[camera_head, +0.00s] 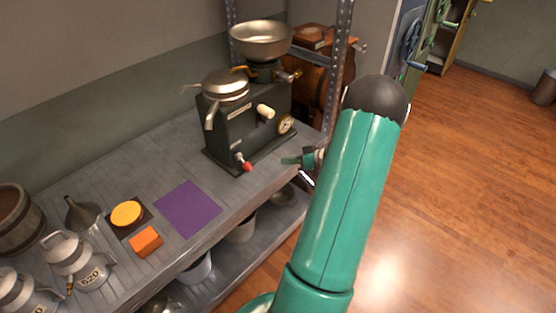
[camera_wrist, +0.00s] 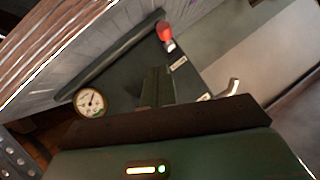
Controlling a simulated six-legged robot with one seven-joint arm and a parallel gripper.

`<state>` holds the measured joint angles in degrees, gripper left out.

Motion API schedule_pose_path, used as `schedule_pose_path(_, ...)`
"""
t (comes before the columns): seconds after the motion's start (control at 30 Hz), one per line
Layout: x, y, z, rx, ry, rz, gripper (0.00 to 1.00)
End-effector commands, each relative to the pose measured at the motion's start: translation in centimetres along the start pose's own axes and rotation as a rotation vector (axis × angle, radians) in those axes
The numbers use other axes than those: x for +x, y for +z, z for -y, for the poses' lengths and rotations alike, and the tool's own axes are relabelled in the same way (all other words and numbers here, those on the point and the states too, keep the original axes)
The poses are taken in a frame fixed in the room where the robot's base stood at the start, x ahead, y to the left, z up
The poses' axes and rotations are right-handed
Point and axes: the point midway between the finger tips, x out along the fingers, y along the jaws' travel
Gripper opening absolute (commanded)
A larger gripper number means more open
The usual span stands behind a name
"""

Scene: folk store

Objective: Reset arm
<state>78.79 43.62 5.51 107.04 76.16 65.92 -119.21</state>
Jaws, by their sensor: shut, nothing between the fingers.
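My arm, green with a dark joint, reaches up across the middle of the head view. My gripper (camera_head: 297,160) is at its far end, close to the right front of a dark machine (camera_head: 232,133). The gripper shows as narrow green fingers in the wrist view (camera_wrist: 157,86); they are shut with nothing between them. The machine stands upright on a grey shelf and carries a red-tipped lever (camera_head: 245,166), a pale knob (camera_head: 265,111) and a round gauge (camera_head: 286,124). I cannot tell whether the gripper touches the machine. Part of my gripper is hidden behind my arm.
The grey shelf (camera_head: 150,182) holds a purple square (camera_head: 188,208), an orange block (camera_head: 146,241), a yellow-orange disc (camera_head: 126,213), metal jugs (camera_head: 72,256) and a barrel (camera_head: 17,217). A metal rack post (camera_head: 337,62) stands behind. The wooden floor (camera_head: 460,190) at right is clear.

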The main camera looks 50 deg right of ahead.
Motion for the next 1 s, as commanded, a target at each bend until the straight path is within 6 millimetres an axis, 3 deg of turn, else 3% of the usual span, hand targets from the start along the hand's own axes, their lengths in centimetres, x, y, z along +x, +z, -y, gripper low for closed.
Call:
schedule_pose_path(0.17,-0.9,0.2,0.0,0.0,-0.001,0.0,0.0)
schedule_pose_path(0.73,-0.8,0.1,0.4,-0.001,-0.006,0.008,0.0)
schedule_pose_path(0.87,0.7,-1.5,3.3,-0.003,-0.044,0.075,0.0)
schedule_pose_path(1.0,3.3,-3.8,10.0,0.0,-0.106,0.234,0.0)
